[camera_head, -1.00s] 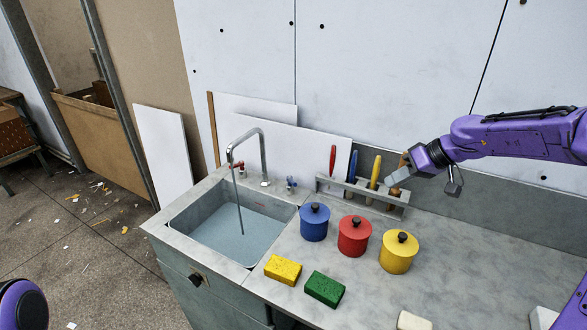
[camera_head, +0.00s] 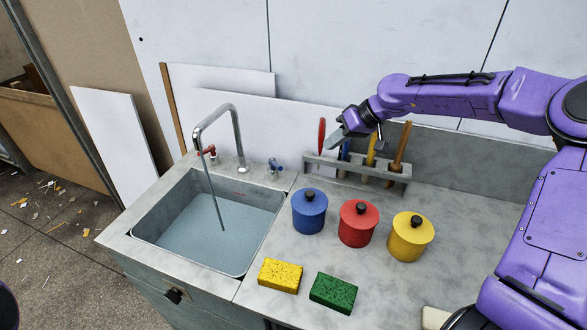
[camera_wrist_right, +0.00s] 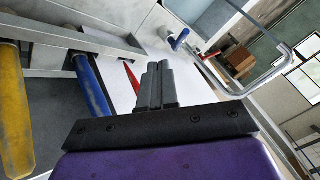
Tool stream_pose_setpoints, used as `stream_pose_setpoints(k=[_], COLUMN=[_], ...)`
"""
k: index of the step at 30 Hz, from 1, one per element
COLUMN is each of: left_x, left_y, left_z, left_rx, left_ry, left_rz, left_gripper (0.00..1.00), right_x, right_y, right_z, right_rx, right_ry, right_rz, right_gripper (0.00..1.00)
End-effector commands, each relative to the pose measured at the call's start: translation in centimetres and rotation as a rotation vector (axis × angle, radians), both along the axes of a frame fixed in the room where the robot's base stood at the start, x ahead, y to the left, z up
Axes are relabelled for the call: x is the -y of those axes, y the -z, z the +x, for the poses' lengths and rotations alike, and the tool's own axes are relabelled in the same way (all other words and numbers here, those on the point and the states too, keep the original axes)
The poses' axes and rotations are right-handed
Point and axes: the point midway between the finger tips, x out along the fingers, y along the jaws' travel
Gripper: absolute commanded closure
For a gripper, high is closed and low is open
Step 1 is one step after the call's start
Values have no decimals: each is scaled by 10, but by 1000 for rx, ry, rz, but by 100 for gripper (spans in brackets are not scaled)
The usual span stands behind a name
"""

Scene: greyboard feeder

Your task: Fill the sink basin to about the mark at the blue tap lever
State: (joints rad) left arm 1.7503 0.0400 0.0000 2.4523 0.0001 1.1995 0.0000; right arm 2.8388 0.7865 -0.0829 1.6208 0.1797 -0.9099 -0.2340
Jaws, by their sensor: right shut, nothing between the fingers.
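The sink basin (camera_head: 150,222) holds pale blue water (camera_head: 200,240), with some bare wall above its surface. A thin stream (camera_head: 215,200) runs from the metal spout (camera_head: 237,135) into it. The red tap lever (camera_head: 207,152) is left of the spout and the blue tap lever (camera_head: 276,166) is right of it. I cannot make out a level mark clearly. My right gripper (camera_head: 336,141) is shut and empty, above the tool rack and right of the blue lever, apart from it. The right wrist view shows its closed fingers (camera_wrist_right: 156,72) and the blue lever (camera_wrist_right: 180,38) beyond. My left gripper is out of view.
A rack (camera_head: 345,178) with upright coloured-handled tools stands below my right gripper. Blue (camera_head: 309,214), red (camera_head: 357,228) and yellow (camera_head: 411,241) lidded pots stand in front. Yellow (camera_head: 280,276) and green (camera_head: 333,293) sponges lie near the counter edge.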

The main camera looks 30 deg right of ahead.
Motion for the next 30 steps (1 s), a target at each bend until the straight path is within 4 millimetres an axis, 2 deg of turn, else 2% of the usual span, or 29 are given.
stream_pose_setpoints(k=[3, 15, 16, 21, 30], left_x=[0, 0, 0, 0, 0], left_y=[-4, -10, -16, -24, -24], left_z=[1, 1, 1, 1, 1], left_rx=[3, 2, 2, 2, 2], left_ry=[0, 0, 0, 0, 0], left_rz=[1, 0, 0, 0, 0], left_gripper=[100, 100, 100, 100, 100], right_x=[-12, -49, -57, -80, -87], right_y=[23, 89, 82, 78, 79], right_z=[14, 54, 54, 57, 57], right_rx=[-11, -12, -9, -8, -8], right_ry=[0, 3, 0, 1, 3], right_rz=[0, -1, -2, -2, -1], right_gripper=[100, 100, 100, 100, 100])
